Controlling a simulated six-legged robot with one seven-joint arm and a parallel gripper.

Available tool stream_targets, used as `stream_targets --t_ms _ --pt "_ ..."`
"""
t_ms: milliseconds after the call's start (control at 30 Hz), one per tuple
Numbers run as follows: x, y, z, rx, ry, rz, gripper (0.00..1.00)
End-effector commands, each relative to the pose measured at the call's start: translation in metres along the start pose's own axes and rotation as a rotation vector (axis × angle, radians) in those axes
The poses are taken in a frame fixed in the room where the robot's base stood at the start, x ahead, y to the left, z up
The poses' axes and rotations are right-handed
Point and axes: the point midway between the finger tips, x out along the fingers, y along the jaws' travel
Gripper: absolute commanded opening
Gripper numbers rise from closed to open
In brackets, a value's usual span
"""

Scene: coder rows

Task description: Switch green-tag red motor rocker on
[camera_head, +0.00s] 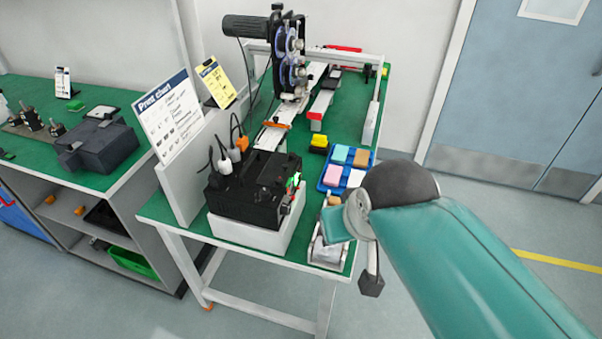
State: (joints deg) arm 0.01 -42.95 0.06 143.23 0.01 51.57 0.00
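A black control box (250,187) stands on a white block (262,236) at the near end of the green table. On its right side is a small bright green tag (293,182), with a small red part (291,193) just below it. The red part is too small to tell its switch position. My teal arm (465,250) reaches in from the lower right and bends at a dark joint. Its far end is near the table's front right corner, to the right of and below the tag, apart from the box. My gripper's fingers cannot be made out clearly.
A blue tray (347,172) with coloured blocks lies right of the box, with a yellow block (319,143) behind it. A reel machine (289,60) stands at the back. A white sign panel (170,115) stands left of the box. Open floor lies to the right.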

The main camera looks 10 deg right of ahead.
Motion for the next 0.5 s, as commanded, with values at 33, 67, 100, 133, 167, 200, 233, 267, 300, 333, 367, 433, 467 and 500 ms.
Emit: stream_targets --t_ms 33,67,100,133,167,200,233,267,300,333,367,433,467,500 --pt "0.0 0.0002 0.0001 0.001 0.0 0.0 0.17" --pt "0.0 0.0003 0.0001 0.001 0.0 0.0 0.17" --pt "-0.0001 0.0004 0.0001 0.001 0.0 0.0 0.17" --pt "-0.0001 0.0004 0.0001 0.001 0.0 0.0 0.17" --pt "-0.0001 0.0003 0.0001 0.001 0.0 0.0 0.17" --pt "0.0 0.0003 0.0001 0.001 0.0 0.0 0.11" --pt "0.0 0.0002 0.0001 0.001 0.0 0.0 0.05" --pt "0.0 0.0002 0.0001 0.001 0.0 0.0 0.0" --pt "0.0 0.0003 0.0001 0.001 0.0 0.0 0.0" --pt "0.0 0.0003 0.0001 0.001 0.0 0.0 0.0" --pt "0.0 0.0003 0.0001 0.001 0.0 0.0 0.0" --pt "0.0 0.0003 0.0001 0.001 0.0 0.0 0.0" --pt "0.0 0.0003 0.0001 0.001 0.0 0.0 0.0" --pt "0.0 0.0003 0.0001 0.001 0.0 0.0 0.0"
